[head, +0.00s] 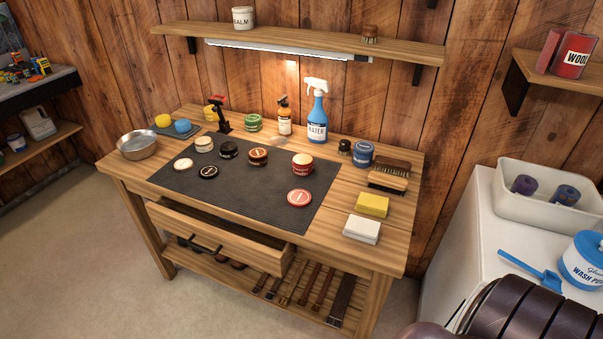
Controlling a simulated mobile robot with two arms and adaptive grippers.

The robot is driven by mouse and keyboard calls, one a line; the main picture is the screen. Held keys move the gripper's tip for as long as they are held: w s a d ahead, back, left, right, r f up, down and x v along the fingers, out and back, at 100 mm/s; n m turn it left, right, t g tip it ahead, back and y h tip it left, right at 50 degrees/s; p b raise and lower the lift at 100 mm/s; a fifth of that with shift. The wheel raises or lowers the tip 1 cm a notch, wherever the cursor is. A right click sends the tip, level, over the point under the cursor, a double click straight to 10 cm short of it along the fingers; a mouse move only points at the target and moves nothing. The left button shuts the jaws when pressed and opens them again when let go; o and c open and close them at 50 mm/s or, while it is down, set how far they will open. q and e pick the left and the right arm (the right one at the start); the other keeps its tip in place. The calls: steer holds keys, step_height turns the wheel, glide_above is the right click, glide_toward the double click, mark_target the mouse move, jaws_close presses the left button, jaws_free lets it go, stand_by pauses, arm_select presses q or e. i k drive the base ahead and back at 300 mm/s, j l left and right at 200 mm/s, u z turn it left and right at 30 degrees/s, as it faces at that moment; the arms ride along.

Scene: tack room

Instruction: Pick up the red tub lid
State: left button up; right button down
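The red tub lid (299,198) lies flat on the dark mat (248,195), near the mat's right front part. It is a coral-red disc with a pale ring and mark on top. The red tub (302,163) stands upright just behind it, apart from it. Nothing covers the lid.
Other tubs, a cream lid (183,164) and a black lid (208,171) are on the mat. Behind stand a blue spray bottle (317,115) and an amber bottle (284,118). A yellow sponge (372,205) and white block (362,229) lie right. The drawer (222,236) is open.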

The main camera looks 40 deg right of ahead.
mark_target(299, 198)
steer(key=i+z, duration=0.3)
steer(key=z, duration=0.15)
steer(key=i+j+z, duration=0.15)
steer(key=z, duration=0.25)
steer(key=i, duration=0.1)
